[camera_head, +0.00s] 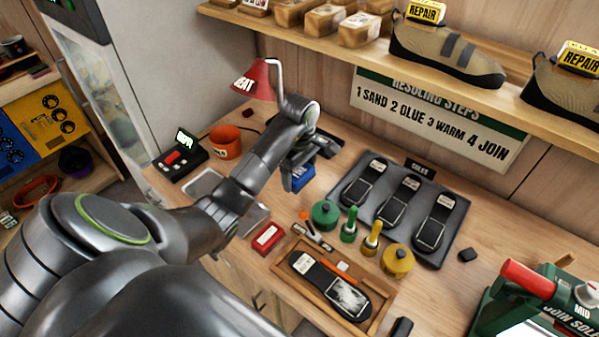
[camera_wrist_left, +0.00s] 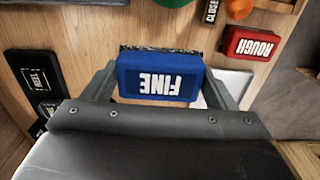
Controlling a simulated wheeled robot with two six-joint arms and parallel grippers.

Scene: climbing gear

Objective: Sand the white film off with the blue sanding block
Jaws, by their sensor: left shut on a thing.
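My left gripper (camera_head: 291,181) is shut on the blue sanding block (camera_head: 303,178), above the bench near its back left. In the left wrist view the block (camera_wrist_left: 160,80) sits between the two fingers and reads "FINE". A dark shoe sole (camera_head: 318,279) lies in a wooden tray (camera_head: 381,307) at the front of the bench. The white film (camera_head: 346,297) shows as a streaky pale patch on the right part of that sole. The block is apart from the sole, behind and to its left. My right gripper is not in view.
A red block (camera_head: 267,238) marked "ROUGH" in the left wrist view lies left of the wooden tray. Green and yellow containers (camera_head: 397,260) stand behind the tray. A grey mat (camera_head: 462,215) with several soles lies further back. A red heat lamp (camera_head: 254,82) and orange cup (camera_head: 226,141) stand back left.

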